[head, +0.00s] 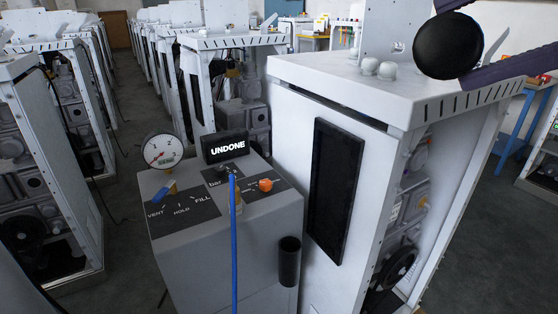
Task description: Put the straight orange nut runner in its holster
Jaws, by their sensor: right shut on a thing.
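My right gripper (464,52) is at the upper right, close to the camera, with purple parts on either side of a black round-ended thing (447,45). It is shut on this thing, which I see nearly end-on. No orange shows on it, so I cannot tell whether it is the nut runner. It appears in front of the white cabinet's top, well up and right of a black open tube (289,261). The tube stands upright on the grey box's right side and looks like a holster. My left gripper is out of view.
More open frames line the left; the aisle floor (135,110) is clear.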

